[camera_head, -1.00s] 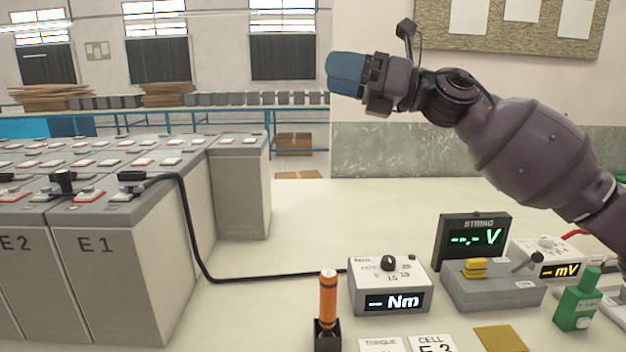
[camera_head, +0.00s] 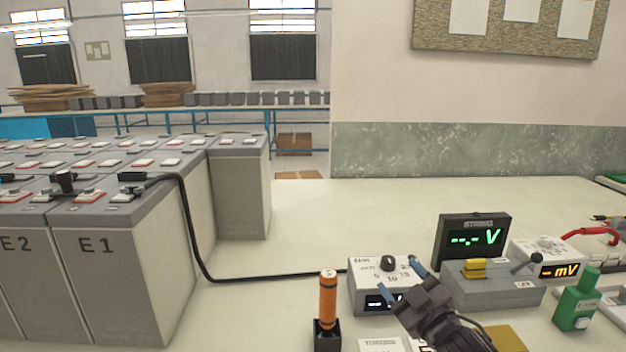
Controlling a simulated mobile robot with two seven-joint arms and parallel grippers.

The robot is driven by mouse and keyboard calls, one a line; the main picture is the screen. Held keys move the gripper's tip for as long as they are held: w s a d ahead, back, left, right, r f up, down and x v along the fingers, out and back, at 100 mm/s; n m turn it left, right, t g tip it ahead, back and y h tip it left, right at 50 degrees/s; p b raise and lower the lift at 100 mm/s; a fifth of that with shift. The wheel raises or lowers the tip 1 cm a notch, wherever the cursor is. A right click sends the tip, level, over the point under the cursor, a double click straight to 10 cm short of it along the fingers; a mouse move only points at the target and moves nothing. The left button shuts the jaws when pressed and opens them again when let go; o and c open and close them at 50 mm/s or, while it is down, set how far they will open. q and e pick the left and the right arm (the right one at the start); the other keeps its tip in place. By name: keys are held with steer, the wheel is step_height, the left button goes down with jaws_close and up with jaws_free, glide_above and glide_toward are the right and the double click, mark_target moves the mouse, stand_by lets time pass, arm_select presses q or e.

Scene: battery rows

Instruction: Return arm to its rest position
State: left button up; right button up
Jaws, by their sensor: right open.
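My right gripper (camera_head: 402,279) is in the lower middle of the head view, its arm coming in from the bottom edge. Its two blue fingers are spread apart with nothing between them. I cannot tell how far the fingers are from the box. My left gripper is not in view.
An orange-handled tool (camera_head: 328,298) stands in a black holder. The table behind is clear.

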steer(key=s+d+f+m+g+h, duration=0.2)
steer(key=s+d+f+m, duration=0.1)
steer(key=s+f, duration=0.6)
steer(key=s+d+f+m+g+h, duration=0.2)
steer(key=s+d+f+m, duration=0.1)
steer(key=s+f, duration=0.7)
steer(key=s+d+f+m+g+h, duration=0.3)
steer(key=s+d+f, duration=0.1)
steer(key=s+f, duration=0.6)
steer(key=s, duration=0.2)
steer(key=shift+s+d+m, duration=0.25)
steer(key=shift+s+m, duration=0.05)
steer(key=shift+s, duration=0.05)
